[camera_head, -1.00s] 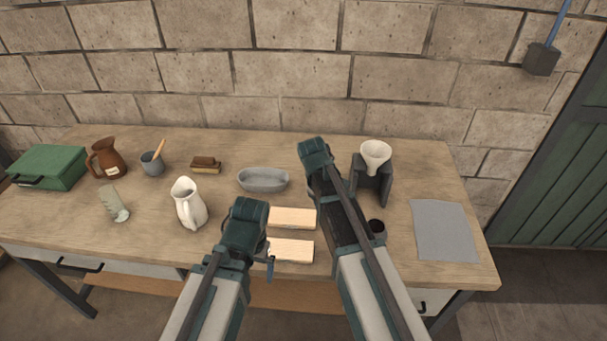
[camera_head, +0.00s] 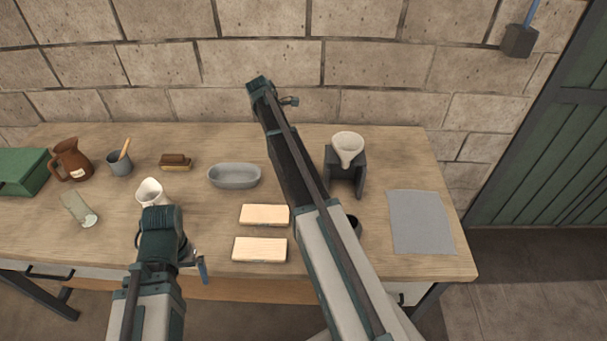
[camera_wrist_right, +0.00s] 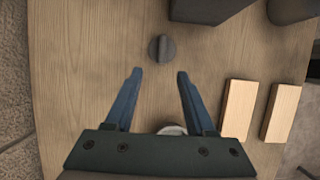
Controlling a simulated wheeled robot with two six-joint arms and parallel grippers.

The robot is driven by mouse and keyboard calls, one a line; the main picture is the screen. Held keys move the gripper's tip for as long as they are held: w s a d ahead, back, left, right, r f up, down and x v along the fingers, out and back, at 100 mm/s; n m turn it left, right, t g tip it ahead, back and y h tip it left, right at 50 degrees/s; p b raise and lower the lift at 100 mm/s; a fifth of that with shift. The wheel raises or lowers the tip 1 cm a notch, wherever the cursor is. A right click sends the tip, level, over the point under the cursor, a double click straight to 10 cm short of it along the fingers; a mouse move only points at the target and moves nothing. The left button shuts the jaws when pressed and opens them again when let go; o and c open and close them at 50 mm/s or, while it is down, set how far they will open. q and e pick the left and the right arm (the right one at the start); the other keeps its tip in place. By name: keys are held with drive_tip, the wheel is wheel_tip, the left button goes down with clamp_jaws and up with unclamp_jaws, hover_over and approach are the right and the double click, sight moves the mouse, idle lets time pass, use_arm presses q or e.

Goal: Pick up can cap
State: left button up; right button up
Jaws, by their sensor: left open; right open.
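A dark grey round cap (camera_wrist_right: 160,48) with a raised ridge across its top lies on the wooden table in the right wrist view. I take it to be the can cap; I cannot see it in the head view, where my right arm covers part of the table. My right gripper (camera_wrist_right: 158,72) is open and empty, its blue fingers apart, with the cap just beyond the fingertips. In the head view my left gripper (camera_head: 201,268) is near the table's front edge, below the white jug (camera_head: 150,190), and holds nothing that I can see.
Two wooden blocks (camera_head: 264,215) lie left of my right arm, with a grey oval dish (camera_head: 234,176) behind them. A dark stand (camera_head: 346,182) holding a white funnel (camera_head: 348,146) is right of the arm, near a black cup (camera_head: 354,224). A grey sheet (camera_head: 420,222) lies at the right.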

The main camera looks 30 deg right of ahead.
drive_tip(key=b+x, duration=0.6)
drive_tip(key=x, duration=0.1)
drive_tip(key=shift+f, duration=0.35)
drive_tip(key=shift+s+d, duration=0.1)
drive_tip(key=b+x, duration=0.5)
drive_tip(key=shift+s+f, duration=0.15)
drive_tip(key=shift+s, duration=0.15)
clamp_jaws()
